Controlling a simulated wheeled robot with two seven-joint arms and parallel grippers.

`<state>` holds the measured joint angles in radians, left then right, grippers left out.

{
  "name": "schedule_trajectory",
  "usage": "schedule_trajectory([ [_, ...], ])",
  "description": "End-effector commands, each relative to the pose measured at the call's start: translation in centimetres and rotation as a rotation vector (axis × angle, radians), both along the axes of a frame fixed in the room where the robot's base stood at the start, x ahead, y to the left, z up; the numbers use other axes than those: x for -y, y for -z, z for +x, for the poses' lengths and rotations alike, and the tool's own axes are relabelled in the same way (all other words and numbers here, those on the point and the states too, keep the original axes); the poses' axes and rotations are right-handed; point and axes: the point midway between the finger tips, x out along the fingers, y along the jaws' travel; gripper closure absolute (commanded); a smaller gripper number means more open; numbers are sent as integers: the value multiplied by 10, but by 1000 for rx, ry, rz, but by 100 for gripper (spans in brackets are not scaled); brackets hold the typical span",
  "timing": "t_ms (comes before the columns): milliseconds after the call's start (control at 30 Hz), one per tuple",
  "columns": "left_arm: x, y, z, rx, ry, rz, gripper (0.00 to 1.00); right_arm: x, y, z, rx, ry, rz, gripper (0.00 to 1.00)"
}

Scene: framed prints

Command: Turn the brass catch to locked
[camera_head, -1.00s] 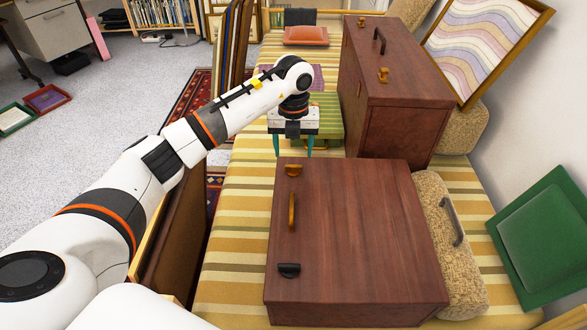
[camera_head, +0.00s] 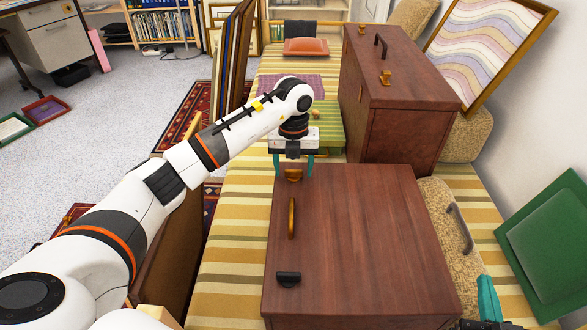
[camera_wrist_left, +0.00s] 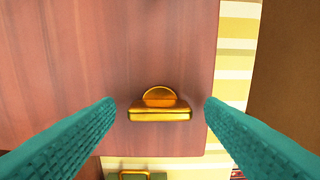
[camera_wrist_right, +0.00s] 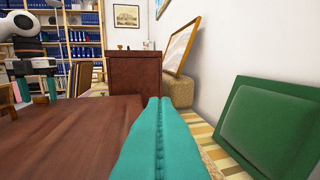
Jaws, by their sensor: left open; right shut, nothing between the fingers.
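The near dark-red wooden case (camera_head: 350,245) lies flat with a brass catch (camera_head: 293,175) at its far left corner. My left gripper (camera_head: 293,167) is open and points down at this catch. In the left wrist view the catch (camera_wrist_left: 159,104), a rounded knob on a bar, lies between the two teal fingers, with a gap on both sides. A black catch (camera_head: 288,279) sits at the near end of the same edge. My right gripper (camera_head: 488,300) is at the lower right, beyond the case's right side. In the right wrist view its fingers (camera_wrist_right: 157,105) are shut and empty.
A brass handle (camera_head: 292,217) lies between the two catches. A second wooden case (camera_head: 405,105) with brass catches stands behind. A woven cushion or case (camera_head: 445,225) and a green framed panel (camera_head: 548,240) are at the right. Framed boards lean at the left edge.

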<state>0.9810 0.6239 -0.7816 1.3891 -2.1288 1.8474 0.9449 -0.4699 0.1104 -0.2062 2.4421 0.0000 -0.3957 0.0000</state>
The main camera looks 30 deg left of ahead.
Motion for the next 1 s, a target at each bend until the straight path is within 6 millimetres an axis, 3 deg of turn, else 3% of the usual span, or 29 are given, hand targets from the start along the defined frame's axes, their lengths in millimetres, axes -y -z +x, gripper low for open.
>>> schedule_trajectory([
  [333,0,1,0,-1,0,0,36,-1,-4,0,27,-2,7,100],
  [633,0,1,0,-1,0,0,81,-1,-4,0,26,-1,7,100],
  [833,0,0,0,-1,15,0,81,0,-2,0,5,-1,1,100],
  [1000,0,-1,0,0,72,1,81,4,16,-3,-109,7,-28,100],
])
